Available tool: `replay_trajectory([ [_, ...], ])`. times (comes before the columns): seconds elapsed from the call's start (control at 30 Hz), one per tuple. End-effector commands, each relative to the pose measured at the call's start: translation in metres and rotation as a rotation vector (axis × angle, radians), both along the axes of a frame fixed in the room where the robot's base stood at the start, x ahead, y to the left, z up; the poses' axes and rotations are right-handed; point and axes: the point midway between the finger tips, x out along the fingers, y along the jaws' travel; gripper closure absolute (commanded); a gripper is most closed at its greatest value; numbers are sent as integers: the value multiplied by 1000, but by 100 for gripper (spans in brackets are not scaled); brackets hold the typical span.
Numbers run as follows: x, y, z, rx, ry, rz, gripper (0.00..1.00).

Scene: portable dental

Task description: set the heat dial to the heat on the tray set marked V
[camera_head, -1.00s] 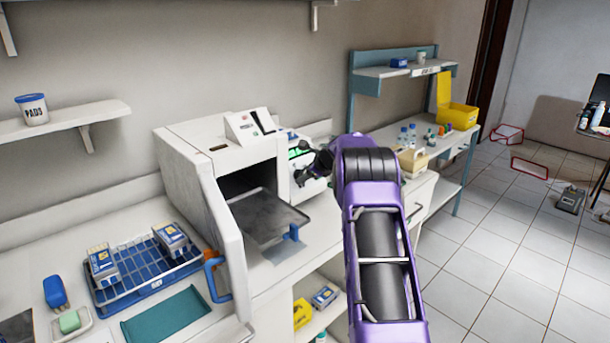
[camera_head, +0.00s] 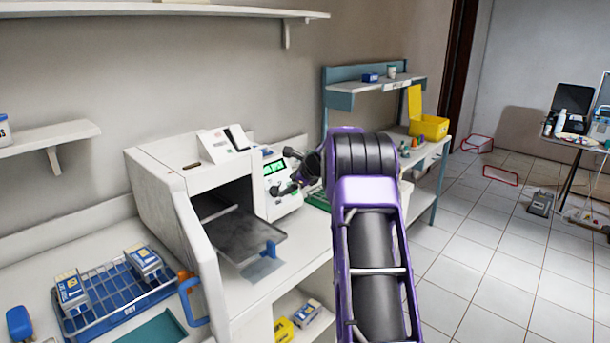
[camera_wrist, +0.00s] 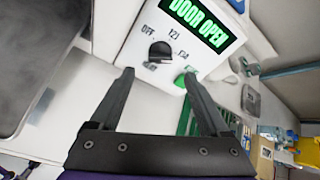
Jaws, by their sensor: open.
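The heat dial (camera_wrist: 160,51) is a black knob on the white front panel of the sterilizer (camera_head: 160,170). Labels OFF, 121 and what looks like 134 stand around it; I cannot tell surely which its pointer faces. Above it a green display (camera_wrist: 200,22) reads DOOR OPEN. A green button (camera_wrist: 181,79) is below right of the dial. My gripper (camera_wrist: 158,75) is open and empty, its fingers pointing at the panel with the dial ahead between them, apparently not touched. Boxed sets (camera_head: 72,291) (camera_head: 146,260) stand in a blue wire rack (camera_head: 108,318); their marks are unreadable.
The sterilizer's door stands open, with a blue handle (camera_head: 190,302) and a dark tray (camera_head: 245,236) sticking out of the chamber. A teal mat (camera_head: 155,328) lies in front of the rack. A teal-framed bench (camera_head: 372,98) with a yellow bin (camera_head: 430,126) is to the right.

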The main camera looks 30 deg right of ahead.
Motion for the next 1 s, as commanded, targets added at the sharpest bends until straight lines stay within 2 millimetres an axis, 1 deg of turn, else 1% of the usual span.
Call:
replay_trajectory([
  [0.03, -9, -3, 9, 0, -2, -3, 20],
  [0.3, -55, -12, 49, 0, -2, -1, 20],
  [0.5, -75, -17, 65, 1, -1, 0, 20],
  [0.67, -81, -18, 70, 1, 0, 1, 20],
  [1.0, -81, -18, 70, 1, 0, 1, 20],
])
